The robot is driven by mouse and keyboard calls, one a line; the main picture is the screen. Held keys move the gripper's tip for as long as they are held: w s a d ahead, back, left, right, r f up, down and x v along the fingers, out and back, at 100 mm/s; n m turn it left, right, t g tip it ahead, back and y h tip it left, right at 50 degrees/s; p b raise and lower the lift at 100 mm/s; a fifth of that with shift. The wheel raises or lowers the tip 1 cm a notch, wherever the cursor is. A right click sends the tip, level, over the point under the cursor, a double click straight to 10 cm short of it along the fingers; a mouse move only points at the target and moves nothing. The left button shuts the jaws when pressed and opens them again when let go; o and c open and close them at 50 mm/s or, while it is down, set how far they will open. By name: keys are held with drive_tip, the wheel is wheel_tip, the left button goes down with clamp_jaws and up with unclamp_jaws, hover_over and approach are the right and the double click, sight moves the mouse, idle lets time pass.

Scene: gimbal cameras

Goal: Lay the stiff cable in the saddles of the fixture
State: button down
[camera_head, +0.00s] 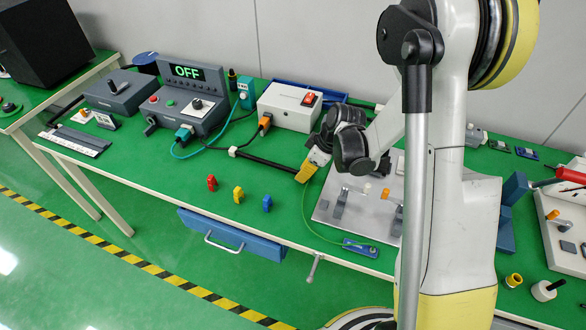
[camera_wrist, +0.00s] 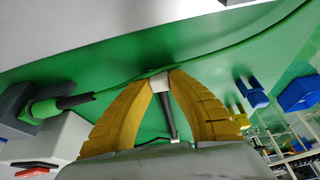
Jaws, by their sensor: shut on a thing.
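The stiff cable (camera_head: 268,162) is a straight dark rod lying low over the green bench, with a white block at its left end. My gripper (camera_head: 307,172), with yellow fingers, is at its right end. In the wrist view the yellow fingertips (camera_wrist: 160,76) are closed around a small white piece, and the dark cable (camera_wrist: 168,112) runs away from it. The fixture (camera_head: 325,209) looks to be the light grey plate just right of my gripper, with grey upright pieces (camera_head: 341,204) on it. My arm hides part of the plate, and the saddles are too small to tell clearly.
A thin green wire (camera_head: 306,224) runs from near my gripper to a blue block (camera_head: 360,248). Red, yellow and blue pegs (camera_head: 239,194) stand left of the plate. A white box (camera_head: 289,107) with a red switch stands behind. The bench around the pegs is clear.

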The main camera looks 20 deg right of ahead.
wheel_tip(320, 180, up, 4)
drive_tip(key=shift+r+p, duration=0.15)
drive_tip(key=shift+p, duration=0.9)
drive_tip(key=s+d+r+p, duration=0.3)
drive_tip(key=s+d+r, duration=0.3)
drive_tip(key=s, duration=0.4)
drive_tip(key=shift+r+p, duration=0.2)
drive_tip(key=shift+p, duration=0.15)
drive_tip(key=c, duration=2)
unclamp_jaws()
drive_tip(key=shift+c, duration=0.2)
clamp_jaws()
